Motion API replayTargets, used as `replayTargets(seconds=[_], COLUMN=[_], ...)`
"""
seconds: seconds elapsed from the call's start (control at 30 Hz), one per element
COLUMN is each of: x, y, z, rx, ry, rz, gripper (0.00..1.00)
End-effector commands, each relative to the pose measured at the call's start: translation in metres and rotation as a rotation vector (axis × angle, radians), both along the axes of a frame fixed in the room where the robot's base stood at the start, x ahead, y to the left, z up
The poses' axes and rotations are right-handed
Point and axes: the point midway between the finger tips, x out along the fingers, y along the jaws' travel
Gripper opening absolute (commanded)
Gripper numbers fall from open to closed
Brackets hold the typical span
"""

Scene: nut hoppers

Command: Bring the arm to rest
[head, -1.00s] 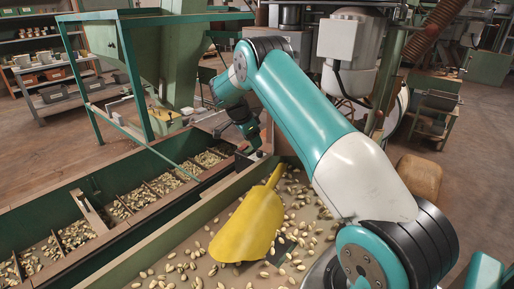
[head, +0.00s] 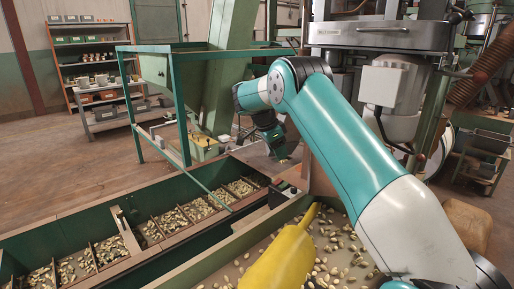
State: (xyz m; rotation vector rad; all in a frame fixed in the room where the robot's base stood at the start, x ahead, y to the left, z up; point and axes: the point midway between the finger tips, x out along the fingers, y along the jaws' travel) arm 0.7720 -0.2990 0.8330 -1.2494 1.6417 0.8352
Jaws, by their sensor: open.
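My arm stretches from the lower right up to a bend at the upper middle in the head view, then drops to the wrist. My gripper (head: 284,155) is small and dark in this view and hangs over the far end of the green-edged trough, pointing down. It is open, and I see nothing held in it. A yellow scoop (head: 278,262) lies on the nut tray in front of it, well apart from the gripper, its lower part cut off by the picture's edge.
The nut tray (head: 226,252) holds loose nuts. Left of it runs a long green trough (head: 60,224) with several nut-filled compartments. A green hopper frame (head: 184,110) stands behind it. Shelves (head: 100,70) stand at the back left; open floor (head: 50,165) lies before them.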

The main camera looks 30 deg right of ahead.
Motion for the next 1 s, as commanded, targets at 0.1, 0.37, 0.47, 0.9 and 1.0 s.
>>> replayTargets(seconds=[0.1, 0.37, 0.47, 0.9, 1.0], x=[0.000, -0.002, -0.015, -0.227, -0.277], y=[0.000, 0.028, 0.071, 0.287, 0.311], z=[0.000, 0.021, 0.046, 0.102, 0.101], rx=[0.000, 0.033, 0.084, 0.338, 0.376], ry=[0.000, 0.018, 0.047, 0.076, 0.050], rz=[0.000, 0.183, 0.461, 1.908, 2.118], gripper=[0.53, 0.53, 0.53, 0.53, 0.53])
